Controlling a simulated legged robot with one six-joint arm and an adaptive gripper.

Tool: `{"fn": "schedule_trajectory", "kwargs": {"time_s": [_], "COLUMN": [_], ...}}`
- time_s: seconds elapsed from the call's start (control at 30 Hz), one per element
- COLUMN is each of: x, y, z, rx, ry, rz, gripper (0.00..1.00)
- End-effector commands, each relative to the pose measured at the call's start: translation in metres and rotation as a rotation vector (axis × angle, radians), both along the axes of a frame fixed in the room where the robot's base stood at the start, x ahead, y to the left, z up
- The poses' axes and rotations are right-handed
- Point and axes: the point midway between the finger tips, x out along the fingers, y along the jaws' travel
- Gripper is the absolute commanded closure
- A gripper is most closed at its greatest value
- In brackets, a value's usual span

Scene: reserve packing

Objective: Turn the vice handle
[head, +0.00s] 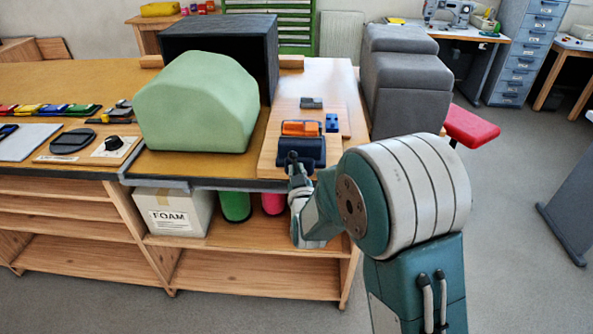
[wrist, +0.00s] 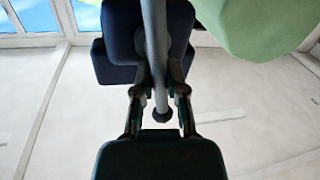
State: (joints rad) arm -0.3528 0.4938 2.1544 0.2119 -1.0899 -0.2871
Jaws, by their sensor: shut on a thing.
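The dark blue vice (head: 312,150) sits at the front edge of a wooden board on the workbench. Its navy body also shows in the wrist view (wrist: 118,28). The vice handle (wrist: 153,40) is a thin grey bar with a dark round knob at its end, running between my fingers. My gripper (head: 293,162) is at the front of the vice, at the bench edge. In the wrist view my gripper (wrist: 159,90) is shut on the bar, with a finger on each side. In the head view my gripper hides most of the handle.
A large green foam block (head: 195,105) stands left. Grey padded blocks (head: 405,85) stand right. Shelves lie below the bench.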

Motion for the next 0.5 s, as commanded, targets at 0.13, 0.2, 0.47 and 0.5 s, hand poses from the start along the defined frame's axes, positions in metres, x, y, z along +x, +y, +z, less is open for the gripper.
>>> {"fn": "schedule_trajectory", "kwargs": {"time_s": [0.13,0.2,0.47,0.5], "x": [0.0002,0.0001,-0.0002,-0.0003], "y": [-0.0022,-0.0038,-0.0073,-0.0074], "z": [-0.0004,-0.0002,0.0,0.0], "rx": [0.102,0.164,0.32,0.327], "ry": [-0.003,-0.007,-0.011,-0.012], "rz": [0.001,0.001,0.002,0.002], "gripper": [1.0,1.0,1.0,1.0]}}
